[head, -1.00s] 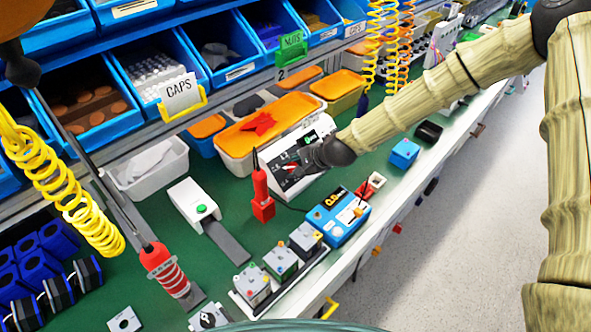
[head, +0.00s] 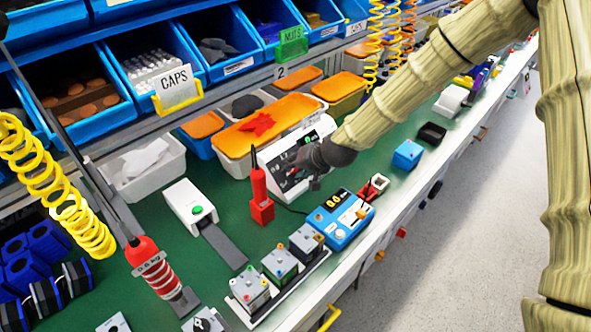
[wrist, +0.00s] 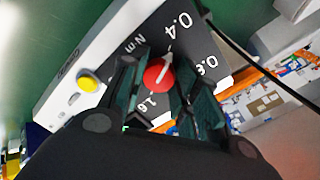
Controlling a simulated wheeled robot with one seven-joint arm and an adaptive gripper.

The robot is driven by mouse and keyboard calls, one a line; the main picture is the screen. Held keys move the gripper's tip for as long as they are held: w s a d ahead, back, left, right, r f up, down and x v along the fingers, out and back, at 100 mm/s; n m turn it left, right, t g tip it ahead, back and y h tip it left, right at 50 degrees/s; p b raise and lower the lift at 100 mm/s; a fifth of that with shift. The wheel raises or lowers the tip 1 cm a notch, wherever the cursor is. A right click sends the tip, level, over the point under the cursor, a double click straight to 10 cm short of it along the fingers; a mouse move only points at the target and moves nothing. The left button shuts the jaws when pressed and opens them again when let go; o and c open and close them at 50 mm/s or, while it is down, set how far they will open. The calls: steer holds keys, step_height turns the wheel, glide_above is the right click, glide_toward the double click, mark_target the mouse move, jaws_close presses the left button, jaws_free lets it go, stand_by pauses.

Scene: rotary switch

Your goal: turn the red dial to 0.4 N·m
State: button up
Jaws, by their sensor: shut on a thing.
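The red dial (wrist: 157,77) shows in the wrist view on the black face of a white box, with a white pointer across it. Parts of the dial's edge are hidden by the fingers.
A yellow button (wrist: 88,80) sits on the box beside the dial. A red upright tool (head: 260,190) stands just left of the box. An orange-lidded bin (head: 235,143) is behind it, and a blue meter (head: 340,222) is in front.

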steer(key=shift+n, duration=0.9)
steer(key=o, duration=1)
steer(key=v, duration=1.2)
steer(key=shift+s+f, duration=0.1)
steer(key=shift+s, duration=0.05)
